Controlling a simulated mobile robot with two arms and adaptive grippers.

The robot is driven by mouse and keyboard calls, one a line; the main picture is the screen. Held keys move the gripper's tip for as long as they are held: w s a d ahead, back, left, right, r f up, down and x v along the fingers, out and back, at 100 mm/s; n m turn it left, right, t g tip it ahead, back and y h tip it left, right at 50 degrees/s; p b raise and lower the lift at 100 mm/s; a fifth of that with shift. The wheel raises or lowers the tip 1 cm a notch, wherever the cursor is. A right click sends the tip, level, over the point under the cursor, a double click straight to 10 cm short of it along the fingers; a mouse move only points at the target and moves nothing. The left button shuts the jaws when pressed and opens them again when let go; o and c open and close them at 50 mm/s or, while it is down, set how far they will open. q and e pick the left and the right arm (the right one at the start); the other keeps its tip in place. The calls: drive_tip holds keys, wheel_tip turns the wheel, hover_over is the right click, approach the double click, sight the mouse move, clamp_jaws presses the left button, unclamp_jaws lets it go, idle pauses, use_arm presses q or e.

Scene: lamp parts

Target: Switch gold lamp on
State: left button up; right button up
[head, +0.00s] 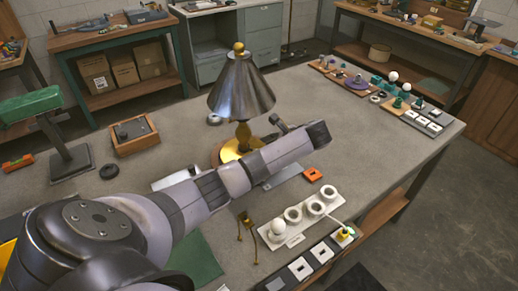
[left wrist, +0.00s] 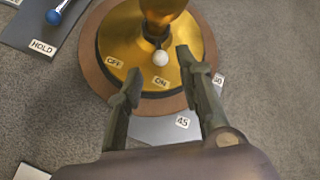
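The gold lamp (head: 240,90) stands upright on the table, with a dark metallic shade, gold finial and gold stem. Its gold base on a round brown plinth fills the upper middle of the left wrist view (left wrist: 118,35). A small white switch knob (left wrist: 160,58) sits on the base. The OFF label (left wrist: 115,62) is left of it and the ON label (left wrist: 161,82) just below it in the picture. My left gripper (left wrist: 158,65) is open, with its fingertips either side of the knob; contact cannot be told. In the head view my left arm hides part of the base.
A white strip of round sockets (head: 300,215) and an orange block (head: 313,174) lie right of my arm. A wooden tray (head: 135,135) and a green-topped stand (head: 62,145) are at the left. Small parts sit on boards at the far right. The table's far middle is clear.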

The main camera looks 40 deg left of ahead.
use_arm(q)
drive_tip(key=v, duration=0.6)
drive_tip(key=shift+d, duration=0.1)
idle(0.4)
